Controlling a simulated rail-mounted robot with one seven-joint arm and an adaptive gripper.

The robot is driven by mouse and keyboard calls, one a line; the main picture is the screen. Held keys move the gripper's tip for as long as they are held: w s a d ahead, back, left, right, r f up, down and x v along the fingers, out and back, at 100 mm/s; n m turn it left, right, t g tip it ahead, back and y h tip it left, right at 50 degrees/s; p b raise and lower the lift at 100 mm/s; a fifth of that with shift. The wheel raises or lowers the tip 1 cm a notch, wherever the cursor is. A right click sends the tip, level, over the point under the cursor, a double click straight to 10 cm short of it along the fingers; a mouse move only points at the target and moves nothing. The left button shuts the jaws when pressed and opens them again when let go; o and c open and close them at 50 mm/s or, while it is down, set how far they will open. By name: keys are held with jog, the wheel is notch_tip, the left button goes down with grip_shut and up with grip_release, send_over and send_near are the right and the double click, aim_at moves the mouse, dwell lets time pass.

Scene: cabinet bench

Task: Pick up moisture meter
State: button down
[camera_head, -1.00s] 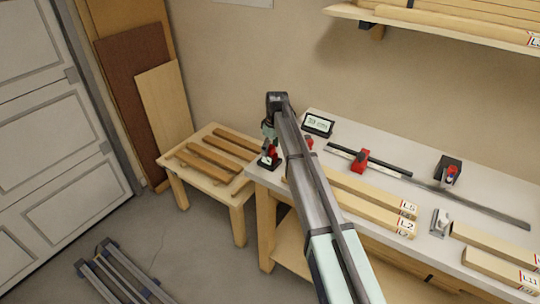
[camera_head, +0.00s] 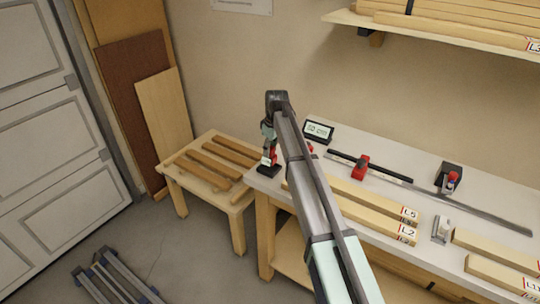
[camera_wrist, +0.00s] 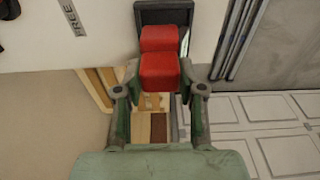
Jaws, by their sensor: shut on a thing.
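The moisture meter appears to be the small red device (camera_head: 271,156) at the left end of the workbench, with a small pale patch on its side. In the wrist view its red body (camera_wrist: 160,68) is between my two fingers. My gripper (camera_head: 269,142) points down over it and is shut on it. A black base (camera_head: 269,170) stands on the bench directly under the meter; it also shows in the wrist view (camera_wrist: 152,15). I cannot tell if the meter's lower end is clear of the base.
A display box (camera_head: 318,131) stands just right of my gripper. A rail with a red stop (camera_head: 360,167) and labelled boards (camera_head: 375,203) lie on the bench (camera_head: 425,187). A low table with wooden slats (camera_head: 213,167) is at left. A shelf (camera_head: 440,27) hangs upper right.

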notch_tip(320, 180, up, 17)
jog(key=b, duration=0.4)
jog(key=shift+r, duration=0.1)
